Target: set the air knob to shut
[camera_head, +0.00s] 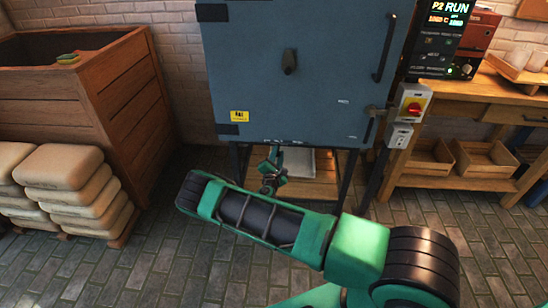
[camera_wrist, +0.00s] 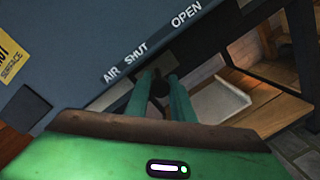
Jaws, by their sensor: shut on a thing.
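The air knob (camera_wrist: 159,90) is a small dark knob low on the front of the blue-grey kiln (camera_head: 300,105). In the wrist view the labels AIR, SHUT and OPEN run along the kiln's lower edge above it. My gripper (camera_wrist: 160,98) has its two green fingers on either side of the knob, shut on it. In the head view my gripper (camera_head: 272,165) is just below the kiln's bottom edge, and the knob is mostly hidden there. I cannot tell which label the knob points at.
A wooden shelf with a pale slab (camera_head: 300,160) lies under the kiln. A red switch box (camera_head: 412,108) and a lit control panel (camera_head: 450,35) stand to the right. Stacked sacks (camera_head: 75,185) and a wooden bin (camera_head: 125,85) are at the left. The brick floor in front is clear.

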